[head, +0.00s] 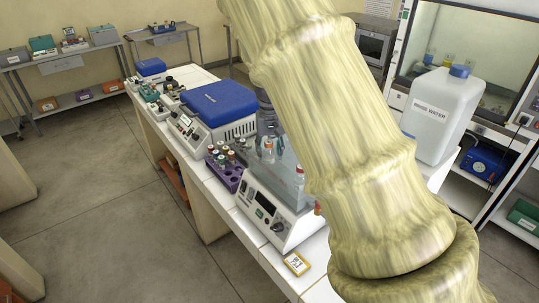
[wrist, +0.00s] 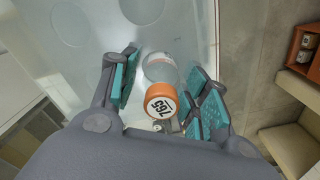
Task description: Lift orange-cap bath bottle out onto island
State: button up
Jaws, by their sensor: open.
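The orange-cap bottle (wrist: 160,99) is in the wrist view, its round cap with a printed number facing the camera and its clear body beyond.
A purple tube rack (head: 225,172) sits close left of the bath. A blue-lidded device (head: 218,103) stands behind it. A large rinse water jug (head: 436,115) is right of my arm. A small yellow-edged tag (head: 297,263) lies in front of the bath; bare white top surrounds it.

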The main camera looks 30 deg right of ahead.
jog(key=shift+s+f, duration=0.15)
jog(key=shift+f, duration=0.1)
jog(key=shift+w+f, duration=0.55)
jog(key=shift+w, duration=0.1)
jog(key=shift+s+r, duration=0.25)
jog(key=shift+s, duration=0.15)
jog(key=c, duration=0.8)
jog(key=shift+w+f, duration=0.1)
jog(key=shift+w, duration=0.05)
jog(key=shift+c, duration=0.2)
notch_tip(320, 180, up, 24)
jog(key=p, duration=0.1)
